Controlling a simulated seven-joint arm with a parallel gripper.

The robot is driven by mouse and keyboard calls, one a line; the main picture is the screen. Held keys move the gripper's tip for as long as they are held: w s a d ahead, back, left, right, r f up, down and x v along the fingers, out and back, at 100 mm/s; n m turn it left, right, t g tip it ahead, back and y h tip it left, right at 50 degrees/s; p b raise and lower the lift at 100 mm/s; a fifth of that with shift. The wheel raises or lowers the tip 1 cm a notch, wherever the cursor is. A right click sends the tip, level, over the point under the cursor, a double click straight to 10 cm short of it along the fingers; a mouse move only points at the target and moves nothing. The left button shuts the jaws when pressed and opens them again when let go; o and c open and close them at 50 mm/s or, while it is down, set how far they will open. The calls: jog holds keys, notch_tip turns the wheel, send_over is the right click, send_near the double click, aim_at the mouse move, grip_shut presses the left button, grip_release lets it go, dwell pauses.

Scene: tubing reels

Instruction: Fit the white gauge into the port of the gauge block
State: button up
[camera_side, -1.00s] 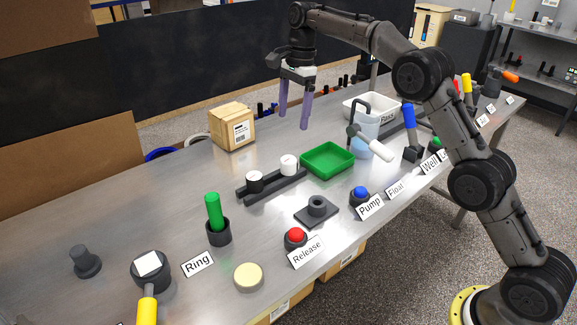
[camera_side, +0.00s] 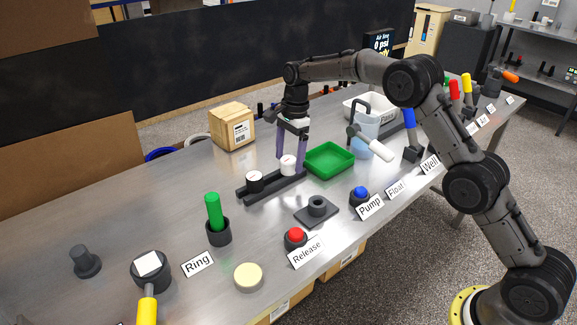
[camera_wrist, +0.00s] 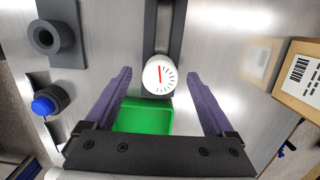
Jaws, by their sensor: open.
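The white gauge (camera_side: 288,165), a white cylinder with a dial face, stands at the right end of a dark rack (camera_side: 272,187). In the wrist view the gauge (camera_wrist: 159,75) shows its tick marks and red needle, between the fingers and a little beyond their tips.
A black gauge (camera_side: 254,181) with a white face stands at the rack's left end. A green tray (camera_side: 329,159) lies close right of the rack. A cardboard box (camera_side: 232,127) stands behind. Blue (camera_side: 360,195) and red (camera_side: 296,237) buttons flank the gauge block.

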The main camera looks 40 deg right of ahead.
jog(key=shift+a+f, duration=0.15)
jog(key=shift+f, duration=0.75)
grip_shut()
